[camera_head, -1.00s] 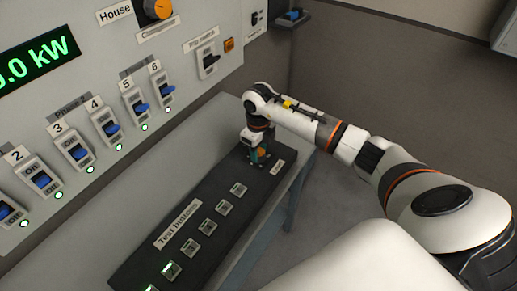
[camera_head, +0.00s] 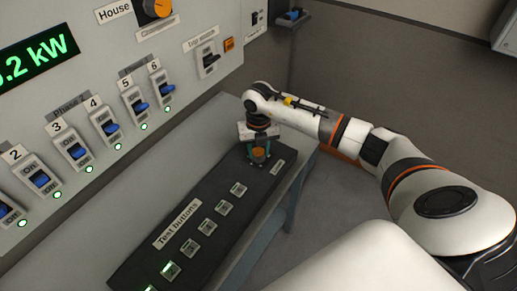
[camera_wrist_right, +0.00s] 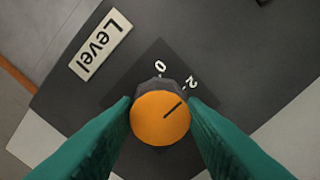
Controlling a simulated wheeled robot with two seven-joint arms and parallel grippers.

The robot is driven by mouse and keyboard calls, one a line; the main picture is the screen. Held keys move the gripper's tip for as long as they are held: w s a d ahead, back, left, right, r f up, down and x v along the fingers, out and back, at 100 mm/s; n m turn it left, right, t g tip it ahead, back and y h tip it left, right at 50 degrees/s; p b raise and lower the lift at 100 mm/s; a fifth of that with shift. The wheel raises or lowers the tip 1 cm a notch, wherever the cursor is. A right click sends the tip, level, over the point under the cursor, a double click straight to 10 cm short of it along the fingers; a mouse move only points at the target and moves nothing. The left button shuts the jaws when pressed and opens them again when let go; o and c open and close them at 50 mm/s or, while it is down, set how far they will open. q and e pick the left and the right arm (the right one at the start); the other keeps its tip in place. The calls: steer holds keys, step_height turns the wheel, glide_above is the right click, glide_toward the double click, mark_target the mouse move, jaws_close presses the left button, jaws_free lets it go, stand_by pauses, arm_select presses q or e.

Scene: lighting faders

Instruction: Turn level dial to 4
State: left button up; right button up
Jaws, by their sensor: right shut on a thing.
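The level dial is an orange knob on a dark base, between the teal fingers of my right gripper (camera_head: 259,158). In the right wrist view the orange knob (camera_wrist_right: 160,118) has a finger on each side, and my gripper is shut on it. Its dark pointer line aims up and right, roughly toward the printed 2 (camera_wrist_right: 193,82), away from the 0 (camera_wrist_right: 160,67). Higher numbers are hidden. The "Level" label (camera_wrist_right: 101,45) lies at upper left there and beside the dial in the head view. My left gripper is not in view.
The dial sits at the far end of a dark panel (camera_head: 150,250) with several test buttons. A wall panel carries several blue switches, an orange House knob (camera_head: 157,8) and a green kW display (camera_head: 35,52), whose left digits are cut off, showing ".2 kW".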

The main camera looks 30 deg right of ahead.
mark_target(259, 151)
steer(key=m, duration=0.6)
steer(key=shift+p, duration=0.3)
steer(key=m+p, duration=0.1)
steer(key=m, duration=0.5)
steer(key=shift+m, duration=0.3)
steer(key=o, duration=1)
steer(key=shift+r+b, duration=1.3)
steer(key=shift+r, duration=4.75)
steer(key=shift+f, duration=0.1)
